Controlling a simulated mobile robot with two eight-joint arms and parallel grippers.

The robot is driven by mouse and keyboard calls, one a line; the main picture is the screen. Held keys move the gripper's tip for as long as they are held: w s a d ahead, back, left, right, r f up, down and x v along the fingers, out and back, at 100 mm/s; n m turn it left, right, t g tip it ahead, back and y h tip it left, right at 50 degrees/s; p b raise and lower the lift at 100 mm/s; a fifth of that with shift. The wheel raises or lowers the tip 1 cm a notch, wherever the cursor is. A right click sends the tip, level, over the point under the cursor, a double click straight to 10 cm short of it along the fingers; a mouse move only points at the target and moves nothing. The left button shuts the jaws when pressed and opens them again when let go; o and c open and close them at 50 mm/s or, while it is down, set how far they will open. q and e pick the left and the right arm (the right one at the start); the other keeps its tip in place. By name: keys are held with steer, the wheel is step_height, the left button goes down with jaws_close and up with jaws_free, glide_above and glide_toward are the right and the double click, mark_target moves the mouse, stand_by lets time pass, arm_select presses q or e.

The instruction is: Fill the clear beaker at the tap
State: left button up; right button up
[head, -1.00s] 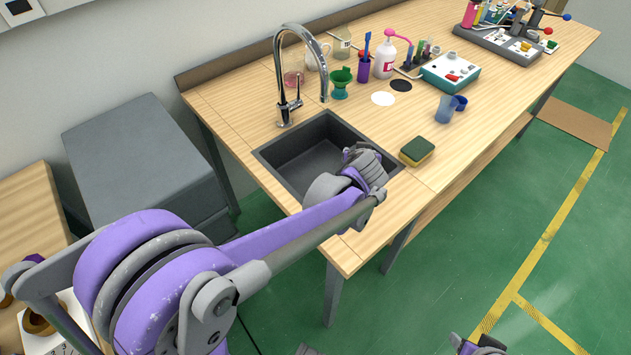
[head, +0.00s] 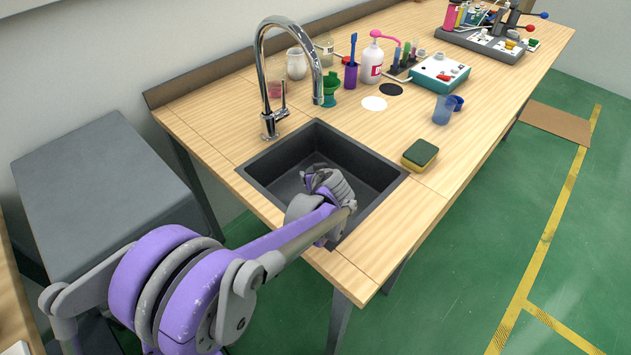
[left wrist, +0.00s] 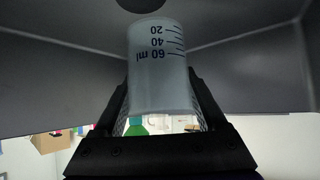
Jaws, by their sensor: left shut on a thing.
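The clear beaker (left wrist: 160,75) shows in the left wrist view, with dark 20, 40 and 60 ml marks that appear upside down. My left gripper (left wrist: 160,92) is shut on it, one finger on each side. In the head view my left gripper (head: 325,180) is over the front part of the dark sink (head: 262,178), and my wrist hides the beaker. The chrome tap (head: 262,75) stands behind the sink; its spout end is behind and above my gripper, apart from it. I cannot tell whether the beaker holds water. My right gripper is out of view.
A green-and-yellow sponge (head: 419,155) lies right of the sink. A blue-tinted cup (head: 443,110) stands farther right. A green funnel-like item (head: 331,88), a white jar (head: 297,64) and a pump bottle (head: 372,60) stand behind. The counter's front right is clear.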

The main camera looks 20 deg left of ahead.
arm_select(q)
steer(key=shift+f, duration=1.3)
steer(key=shift+f+b, duration=0.15)
steer(key=shift+b, duration=0.15)
steer(key=o, duration=1.4)
